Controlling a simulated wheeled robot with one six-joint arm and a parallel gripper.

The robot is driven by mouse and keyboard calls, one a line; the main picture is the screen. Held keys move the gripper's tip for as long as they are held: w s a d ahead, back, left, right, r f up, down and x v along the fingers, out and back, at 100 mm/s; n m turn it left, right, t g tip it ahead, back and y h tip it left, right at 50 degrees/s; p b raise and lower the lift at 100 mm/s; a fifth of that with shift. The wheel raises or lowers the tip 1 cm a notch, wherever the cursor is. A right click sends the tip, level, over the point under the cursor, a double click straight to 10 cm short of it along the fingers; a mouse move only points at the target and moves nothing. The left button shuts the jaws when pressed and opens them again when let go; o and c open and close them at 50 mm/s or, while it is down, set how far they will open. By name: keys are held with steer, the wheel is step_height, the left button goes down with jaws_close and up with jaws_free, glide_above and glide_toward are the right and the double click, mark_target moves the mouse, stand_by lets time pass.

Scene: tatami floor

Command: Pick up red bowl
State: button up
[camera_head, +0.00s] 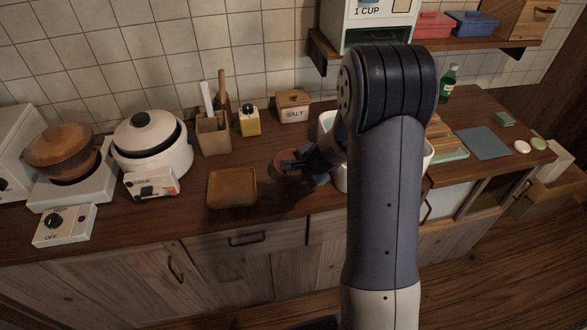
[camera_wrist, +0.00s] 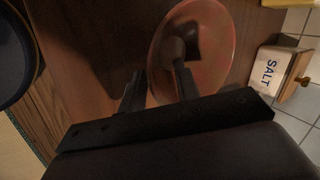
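The red bowl (camera_head: 285,175) sits on the wooden counter, right of the square brown tray, partly hidden by my gripper (camera_head: 297,165) in the head view. In the wrist view the bowl (camera_wrist: 218,50) fills the upper middle, seen from above into its hollow. My gripper (camera_wrist: 158,72) is open there. One finger is over the inside of the bowl and the other is outside it, with the near rim between them. Both fingers look apart from the wall; whether either touches it is unclear.
The square brown tray (camera_head: 232,187) lies left of the bowl. A salt box (camera_head: 293,107), yellow container (camera_head: 249,122) and utensil holder (camera_head: 213,133) stand behind. A white rice cooker (camera_head: 151,150) is farther left. A white tub (camera_head: 428,160) is close right, partly hidden by my arm.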

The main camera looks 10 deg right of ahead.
jaws_close()
stand_by(0.6)
